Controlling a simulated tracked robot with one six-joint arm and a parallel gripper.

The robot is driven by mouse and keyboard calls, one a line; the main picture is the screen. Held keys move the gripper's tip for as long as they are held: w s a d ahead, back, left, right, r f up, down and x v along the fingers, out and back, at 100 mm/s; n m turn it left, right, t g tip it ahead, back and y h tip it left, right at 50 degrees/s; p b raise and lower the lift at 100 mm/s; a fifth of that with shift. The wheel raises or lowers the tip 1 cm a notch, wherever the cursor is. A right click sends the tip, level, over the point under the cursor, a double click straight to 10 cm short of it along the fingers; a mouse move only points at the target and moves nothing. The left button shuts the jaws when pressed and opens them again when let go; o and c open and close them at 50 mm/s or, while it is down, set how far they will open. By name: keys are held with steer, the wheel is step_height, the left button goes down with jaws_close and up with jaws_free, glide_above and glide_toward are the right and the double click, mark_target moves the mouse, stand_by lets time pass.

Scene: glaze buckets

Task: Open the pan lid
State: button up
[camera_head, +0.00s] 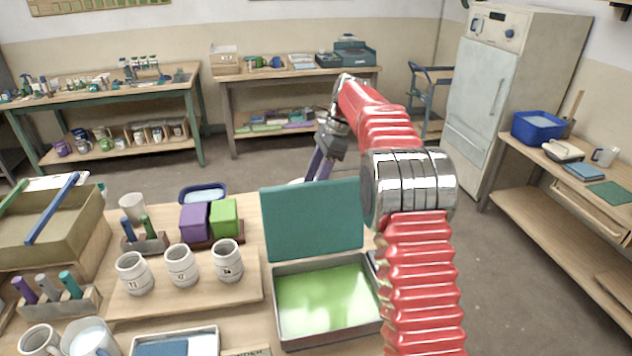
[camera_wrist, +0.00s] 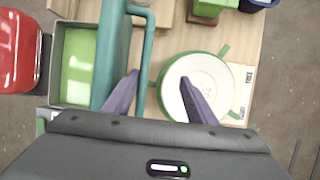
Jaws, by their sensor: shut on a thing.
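The pan (camera_head: 277,320) is a grey rectangular tray with bright green glaze inside, on the near workbench. Its teal lid (camera_head: 313,222) stands about upright along the far edge, so the pan is open. In the wrist view the lid (camera_wrist: 112,50) shows nearly edge-on beside the pan (camera_wrist: 57,72), with its teal bar handle (camera_wrist: 147,50) between my fingers. My gripper (camera_head: 320,166) is behind the lid, its purple fingers partly hidden by it. In the wrist view my gripper (camera_wrist: 159,77) is shut on the lid's handle, though the exact contact is unclear.
A round white bucket with green rim (camera_wrist: 197,72) stands close behind the lid. Numbered white cups (camera_head: 181,266), a purple box (camera_head: 194,222) and a green box (camera_head: 224,218) stand left of the pan. Open floor (camera_head: 520,260) lies to the right.

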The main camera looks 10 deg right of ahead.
steer(key=shift+w+a+f, duration=0.1)
steer(key=shift+w+a, duration=0.05)
steer(key=shift+a, duration=0.1)
steer(key=shift+c, duration=0.3)
steer(key=shift+w+d+r, duration=0.1)
steer(key=shift+d+r, duration=0.1)
steer(key=shift+r, duration=0.3)
steer(key=shift+v, duration=5)
steer(key=shift+c, duration=0.4)
steer(key=shift+s+d+r, duration=0.25)
